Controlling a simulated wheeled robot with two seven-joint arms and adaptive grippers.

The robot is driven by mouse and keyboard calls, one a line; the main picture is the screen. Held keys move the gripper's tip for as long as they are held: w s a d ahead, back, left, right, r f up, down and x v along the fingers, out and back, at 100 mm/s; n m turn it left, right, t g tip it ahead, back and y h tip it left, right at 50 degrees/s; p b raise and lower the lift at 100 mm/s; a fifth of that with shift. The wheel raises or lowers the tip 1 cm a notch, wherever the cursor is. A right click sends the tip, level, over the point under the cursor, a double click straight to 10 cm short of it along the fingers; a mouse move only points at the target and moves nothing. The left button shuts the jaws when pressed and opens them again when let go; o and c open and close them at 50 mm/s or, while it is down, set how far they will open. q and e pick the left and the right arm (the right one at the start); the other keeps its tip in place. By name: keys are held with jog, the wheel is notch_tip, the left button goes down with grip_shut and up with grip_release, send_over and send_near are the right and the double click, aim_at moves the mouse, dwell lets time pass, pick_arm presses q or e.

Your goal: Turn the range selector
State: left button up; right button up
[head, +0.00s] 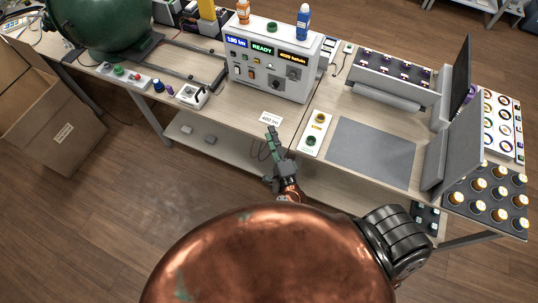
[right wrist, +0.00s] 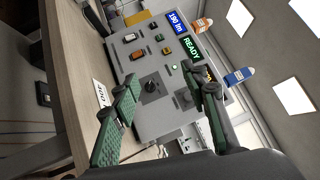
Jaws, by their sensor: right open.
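The white instrument box (head: 268,65) stands on the bench with lit displays, one reading READY. Its front carries a dark round knob on a grey plate (head: 275,84) and another dark control (head: 293,73) to the upper right. I cannot read which is labelled as the range selector. In the right wrist view the knob (right wrist: 151,87) shows between my fingers, with a gap around it. My right gripper (head: 272,138) is open and empty, in front of and below the box, apart from it. It also shows in the right wrist view (right wrist: 170,90). My left gripper is not in view.
Orange (head: 243,11) and blue (head: 303,22) bottles stand on the box. A button panel (head: 315,133) and grey mat (head: 372,152) lie to the right. A small switch box (head: 193,95) sits left.

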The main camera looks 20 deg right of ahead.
jog(key=shift+s+a+f+n+g+y, duration=0.15)
jog(key=shift+s+a+n+g+y, duration=0.2)
jog(key=shift+a+n+y, duration=0.7)
jog(key=shift+s+a+f+n+g+y, duration=0.2)
jog(key=shift+s+a+n+g+y, duration=0.4)
jog(key=shift+n, duration=0.95)
jog(key=shift+s+a+f+n+g+y, duration=0.15)
jog(key=shift+a+n+y, duration=0.35)
jog(key=shift+n+y, duration=0.7)
